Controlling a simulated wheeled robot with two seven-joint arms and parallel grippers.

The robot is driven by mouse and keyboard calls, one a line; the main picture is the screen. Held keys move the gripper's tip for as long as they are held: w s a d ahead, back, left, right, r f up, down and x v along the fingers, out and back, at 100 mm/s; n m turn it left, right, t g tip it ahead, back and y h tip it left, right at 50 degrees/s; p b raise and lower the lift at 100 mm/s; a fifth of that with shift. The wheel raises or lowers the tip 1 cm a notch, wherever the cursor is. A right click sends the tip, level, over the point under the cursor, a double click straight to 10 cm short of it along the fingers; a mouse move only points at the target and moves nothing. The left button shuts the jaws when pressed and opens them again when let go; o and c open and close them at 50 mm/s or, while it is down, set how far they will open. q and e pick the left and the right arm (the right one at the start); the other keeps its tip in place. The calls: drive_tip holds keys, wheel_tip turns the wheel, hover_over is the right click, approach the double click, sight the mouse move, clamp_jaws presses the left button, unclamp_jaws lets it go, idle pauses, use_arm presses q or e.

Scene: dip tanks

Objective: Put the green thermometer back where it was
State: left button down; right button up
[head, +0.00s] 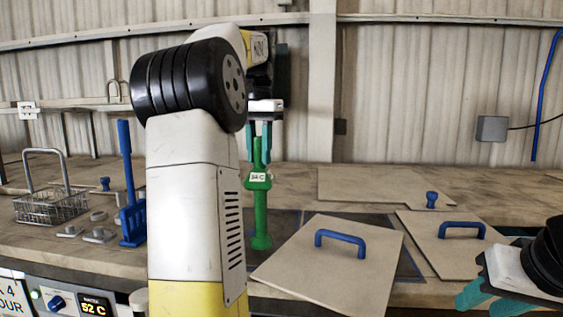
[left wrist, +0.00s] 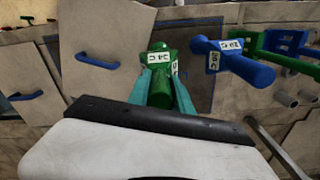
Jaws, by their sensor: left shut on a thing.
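The green thermometer (head: 260,215) is upright in my left gripper (head: 260,142), which is shut on its upper part. Its lower end is over a dark panel or opening beside a lid; I cannot tell whether it touches. In the left wrist view the thermometer (left wrist: 159,92) sits between the teal fingers, with a white label towards the camera. My right gripper (head: 490,298) is open and empty at the lower right.
A wire basket (head: 50,207) and several metal pieces lie at the left. Lids with blue handles, one tilted (head: 330,265) and one further right (head: 450,240), cover much of the right bench.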

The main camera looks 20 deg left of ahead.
use_arm(q)
drive_tip(key=shift+f, duration=1.25)
drive_tip(key=c, duration=1.1)
unclamp_jaws()
drive_tip(key=shift+c, duration=0.2)
drive_tip(key=shift+r, duration=3.85)
